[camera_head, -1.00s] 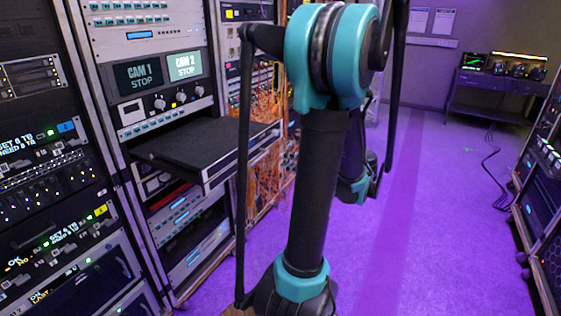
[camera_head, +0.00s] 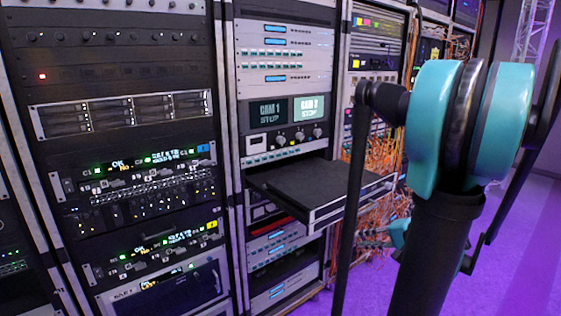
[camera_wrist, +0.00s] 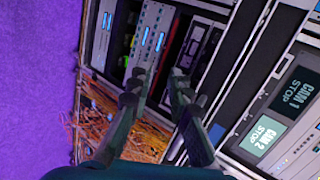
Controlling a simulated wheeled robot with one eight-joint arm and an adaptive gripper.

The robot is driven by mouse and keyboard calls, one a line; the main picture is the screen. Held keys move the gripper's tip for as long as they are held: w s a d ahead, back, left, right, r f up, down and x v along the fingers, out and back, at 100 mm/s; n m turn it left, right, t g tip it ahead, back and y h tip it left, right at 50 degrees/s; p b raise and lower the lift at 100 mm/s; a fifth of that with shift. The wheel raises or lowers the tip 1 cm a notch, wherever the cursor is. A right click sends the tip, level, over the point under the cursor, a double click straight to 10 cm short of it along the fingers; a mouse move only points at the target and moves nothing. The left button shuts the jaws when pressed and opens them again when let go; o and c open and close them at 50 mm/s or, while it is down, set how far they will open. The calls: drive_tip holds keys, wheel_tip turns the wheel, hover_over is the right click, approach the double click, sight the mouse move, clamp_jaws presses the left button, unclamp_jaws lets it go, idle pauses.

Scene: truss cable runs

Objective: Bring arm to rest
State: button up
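My arm, black with teal joints, stands raised at the right of the head view, with its large joint near the top. My gripper (camera_wrist: 158,82) shows in the wrist view with its two dark fingers apart and nothing between them. Beyond the fingers is the front of an equipment rack, seen tilted. Whether the fingers touch the rack cannot be told, but no contact shows. In the head view the gripper itself is hidden or out of the picture.
A black pull-out shelf (camera_head: 318,185) sticks out of the middle rack (camera_head: 240,110), left of my arm. CAM 1 and CAM 2 screens (camera_head: 290,109) sit above it. Orange cables (camera_head: 385,150) hang at the rack behind. Open purple floor (camera_head: 515,250) lies at the right.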

drive_tip(key=s+a+f+n+g+h, duration=0.4)
drive_tip(key=s+a+f+n+h, duration=0.4)
drive_tip(key=s+f, duration=0.2)
drive_tip(key=shift+s+f+n, duration=0.15)
drive_tip(key=shift+s+n, duration=0.25)
drive_tip(key=shift+s, duration=0.2)
idle(1.0)
